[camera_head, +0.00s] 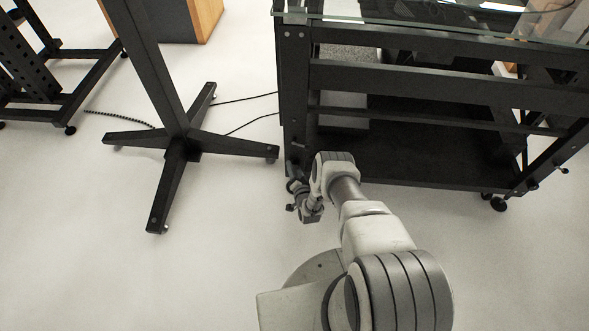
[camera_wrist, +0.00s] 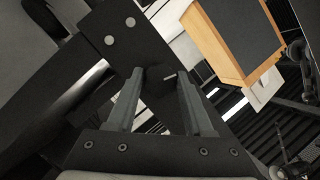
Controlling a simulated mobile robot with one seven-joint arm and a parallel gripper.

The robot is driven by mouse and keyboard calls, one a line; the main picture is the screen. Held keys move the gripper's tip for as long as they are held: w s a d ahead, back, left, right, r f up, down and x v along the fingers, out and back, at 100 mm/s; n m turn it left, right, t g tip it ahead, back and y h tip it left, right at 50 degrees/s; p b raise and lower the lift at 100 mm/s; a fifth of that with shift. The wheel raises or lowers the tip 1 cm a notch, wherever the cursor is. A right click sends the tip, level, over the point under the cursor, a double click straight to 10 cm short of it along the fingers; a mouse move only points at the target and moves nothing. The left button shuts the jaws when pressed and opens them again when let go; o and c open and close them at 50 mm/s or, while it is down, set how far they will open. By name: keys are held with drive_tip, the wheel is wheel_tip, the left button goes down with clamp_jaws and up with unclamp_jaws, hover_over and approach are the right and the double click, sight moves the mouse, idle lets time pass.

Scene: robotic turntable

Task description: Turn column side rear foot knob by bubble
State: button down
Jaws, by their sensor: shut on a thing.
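The black table frame (camera_head: 400,78) stands at the upper right in the head view. Its near left leg (camera_head: 296,110) runs down to a foot behind my wrist. My gripper (camera_head: 297,186) is low at the foot of that leg. In the wrist view the two grey fingers of my gripper (camera_wrist: 160,74) straddle the dark lower end of the leg (camera_wrist: 128,30), which has two bright bolt heads. The fingers are shut on the foot knob there, but the knob is dark and hard to make out. No bubble level can be made out.
A black column (camera_head: 150,60) on a cross-shaped base (camera_head: 180,142) stands left of the frame, with thin cables on the floor between them. Another foot (camera_head: 498,204) of the frame is at right. A glass top (camera_head: 420,30) covers the frame. The floor in front is clear.

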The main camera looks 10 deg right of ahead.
drive_tip(key=shift+m, duration=0.4)
idle(0.3)
drive_tip(key=shift+c, duration=1.5)
unclamp_jaws()
drive_tip(key=shift+s, duration=0.25)
